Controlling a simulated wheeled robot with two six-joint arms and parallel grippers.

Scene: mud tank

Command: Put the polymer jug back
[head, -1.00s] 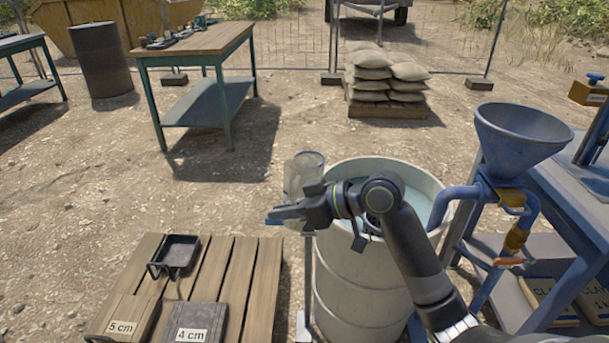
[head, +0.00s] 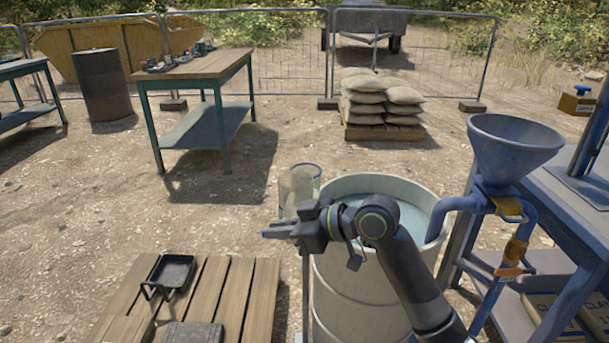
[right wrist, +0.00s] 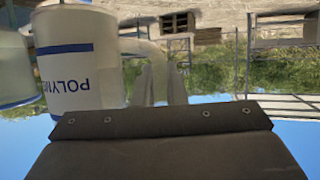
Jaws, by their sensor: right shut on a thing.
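The polymer jug (right wrist: 80,62) is whitish with a blue band and a label. In the right wrist view it appears upside down, as does the whole scene there. My right gripper (right wrist: 162,86) is shut on its handle, and the jug hangs beside the fingers. In the head view my right gripper (head: 272,231) points left, in front of the left rim of a pale drum (head: 345,285). My left gripper is out of view.
The drum holds pale liquid. A blue funnel (head: 515,145) with pipework and a blue bench (head: 570,195) stand to its right. A wooden pallet (head: 262,300) with a black tray (head: 172,272) lies at front left. A green-legged table (head: 200,68) and sandbags (head: 383,100) stand farther back.

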